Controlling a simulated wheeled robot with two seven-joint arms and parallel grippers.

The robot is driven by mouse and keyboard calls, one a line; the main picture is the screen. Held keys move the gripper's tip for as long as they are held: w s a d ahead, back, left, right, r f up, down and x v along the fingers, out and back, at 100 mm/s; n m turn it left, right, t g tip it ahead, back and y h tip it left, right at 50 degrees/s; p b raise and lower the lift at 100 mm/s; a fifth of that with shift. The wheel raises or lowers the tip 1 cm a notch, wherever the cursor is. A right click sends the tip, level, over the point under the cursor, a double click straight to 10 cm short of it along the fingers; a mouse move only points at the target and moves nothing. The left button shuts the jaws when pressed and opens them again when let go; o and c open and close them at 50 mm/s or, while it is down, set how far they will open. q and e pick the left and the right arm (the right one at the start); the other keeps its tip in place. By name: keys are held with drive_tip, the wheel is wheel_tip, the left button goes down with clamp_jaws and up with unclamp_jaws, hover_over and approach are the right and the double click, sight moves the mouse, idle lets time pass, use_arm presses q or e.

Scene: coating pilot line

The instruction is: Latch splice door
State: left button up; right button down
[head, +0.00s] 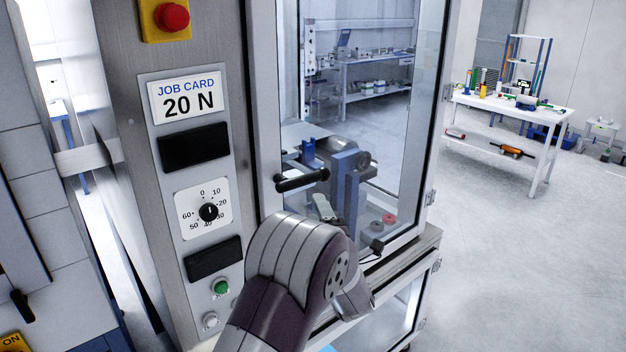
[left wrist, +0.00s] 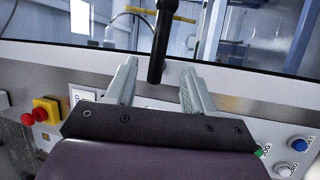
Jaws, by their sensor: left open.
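The splice door (head: 436,75) is a glass pane in a pale metal frame, with hinges on its right side. I cannot tell whether it sits fully closed. Its black handle (head: 302,180) lies nearly level at the left of the frame. My left gripper (head: 323,207) is just below the handle, mostly hidden behind my own wrist. In the left wrist view, the open gripper (left wrist: 156,80) has its two grey fingers on either side of the dark handle (left wrist: 161,40), with gaps showing. The handle is not gripped. My right gripper is not in view.
Left of the door, a metal panel carries a "20 N" job card (head: 188,97), a dial (head: 208,211), a green button (head: 221,287) and a red emergency button (head: 172,17). A ledge (head: 400,252) runs below the door. Open floor lies right, before a white workbench (head: 545,110).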

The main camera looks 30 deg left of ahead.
sight(306, 184)
use_arm(q)
drive_tip(key=p+x, duration=0.6)
drive_tip(key=x, duration=0.5)
drive_tip(key=shift+w+a+r, duration=0.1)
drive_tip(key=shift+w, duration=0.2)
drive_tip(key=shift+w+a, duration=0.15)
drive_tip(key=shift+a, duration=0.15)
drive_tip(key=shift+d, duration=0.1)
drive_tip(key=shift+d, duration=0.1)
clamp_jaws()
